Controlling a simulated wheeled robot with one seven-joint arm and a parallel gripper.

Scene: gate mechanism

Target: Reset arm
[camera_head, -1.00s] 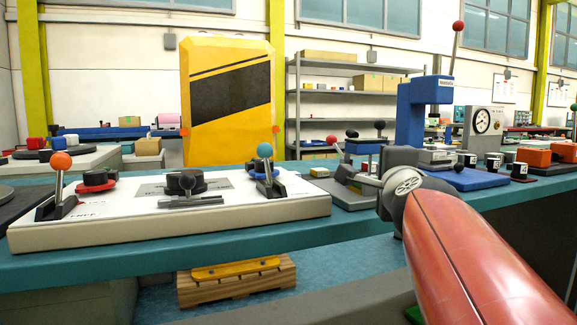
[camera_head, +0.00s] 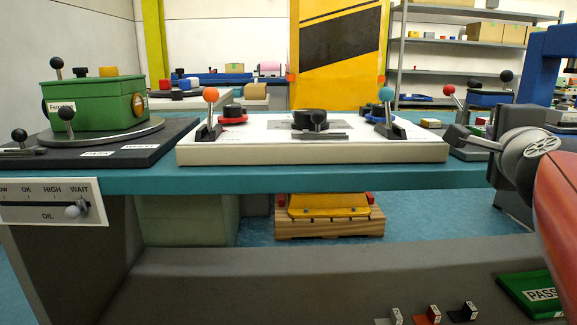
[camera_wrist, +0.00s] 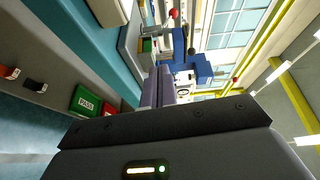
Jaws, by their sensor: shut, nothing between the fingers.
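In the wrist view my gripper (camera_wrist: 160,72) shows its two fingers pressed together with nothing between them, away from any surface they could touch. In the head view my red and grey arm (camera_head: 555,185) reaches in from the right edge, its grey joint in front of the bench's right part. The white control panel (camera_head: 310,152) lies on the bench, apart from my arm. It carries an orange-ball lever (camera_head: 210,96), a blue-ball lever (camera_head: 385,95) and a black knob (camera_head: 310,119). The yellow gate (camera_head: 340,50) with a dark stripe stands upright behind it.
A green box (camera_head: 95,105) sits on a round plate at left. An oil slider plate (camera_head: 55,203) hangs on the bench front. A yellow piece lies on a wooden pallet (camera_head: 330,225) below. A green PASS block (camera_head: 530,295) and small switches (camera_head: 428,315) are at lower right.

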